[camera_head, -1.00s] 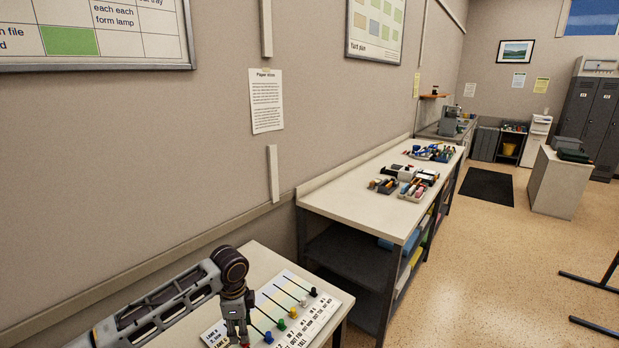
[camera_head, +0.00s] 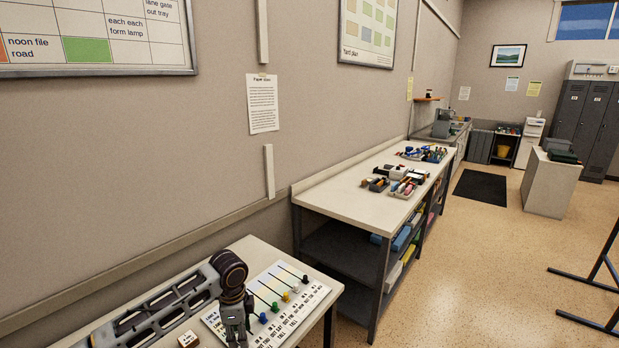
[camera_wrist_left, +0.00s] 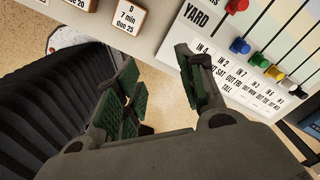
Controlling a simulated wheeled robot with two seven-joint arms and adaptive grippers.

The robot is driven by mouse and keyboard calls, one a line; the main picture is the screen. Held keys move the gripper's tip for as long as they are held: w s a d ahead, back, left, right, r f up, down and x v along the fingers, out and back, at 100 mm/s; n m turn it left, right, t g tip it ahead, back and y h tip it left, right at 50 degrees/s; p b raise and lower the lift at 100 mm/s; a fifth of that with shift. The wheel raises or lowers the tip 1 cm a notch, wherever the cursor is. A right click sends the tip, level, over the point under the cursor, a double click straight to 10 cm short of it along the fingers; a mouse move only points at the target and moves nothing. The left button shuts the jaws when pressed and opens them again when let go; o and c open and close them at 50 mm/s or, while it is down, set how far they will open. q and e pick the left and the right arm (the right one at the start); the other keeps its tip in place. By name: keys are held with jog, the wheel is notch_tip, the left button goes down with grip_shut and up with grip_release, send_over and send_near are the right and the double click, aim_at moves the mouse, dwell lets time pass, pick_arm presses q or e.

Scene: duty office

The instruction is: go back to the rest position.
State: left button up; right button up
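My left gripper (camera_wrist_left: 160,85) is open and empty in the left wrist view, with floor and the edge of the small table showing between its green-padded fingers. In the head view my left gripper (camera_head: 237,335) hangs at the lower edge, in front of the white sliding-knob board (camera_head: 290,317). The board lies on the small table (camera_head: 258,252) and carries slots with coloured knobs. A red knob (camera_wrist_left: 236,6) shows in the left wrist view beside the blue knob (camera_wrist_left: 240,46). My right gripper is not in view.
Small lettered blocks (camera_wrist_left: 128,17) stand near the table edge. A long workbench (camera_head: 340,195) with trays of items stands beyond the small table. Open floor (camera_head: 470,250) lies to the right, with a dark metal stand (camera_head: 590,325) at the right edge.

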pick_arm(q)
jog(key=shift+s+d+f+n+t+h, duration=1.25)
jog(key=shift+s+d+f+n, duration=1.1)
jog(key=shift+s+d, duration=3.25)
jog(key=s+a+n+t+y, duration=0.1)
jog(key=s+a+n+y, duration=0.1)
jog(key=s+a+n, duration=1)
jog(key=s+a+f+m+g, duration=0.1)
jog(key=s+f, duration=0.1)
jog(key=f, duration=1.5)
jog(key=s+a+f+m, duration=0.1)
jog(key=s+a+f, duration=0.1)
jog(key=f, duration=1.5)
jog(key=s+a+f, duration=0.1)
jog(key=s+f, duration=0.8)
jog(key=s, duration=0.1)
jog(key=s+a+f+g, duration=0.1)
jog(key=s+a+f, duration=0.1)
jog(key=s+f, duration=0.8)
jog(key=shift+s+a, duration=0.25)
jog(key=shift+s, duration=0.55)
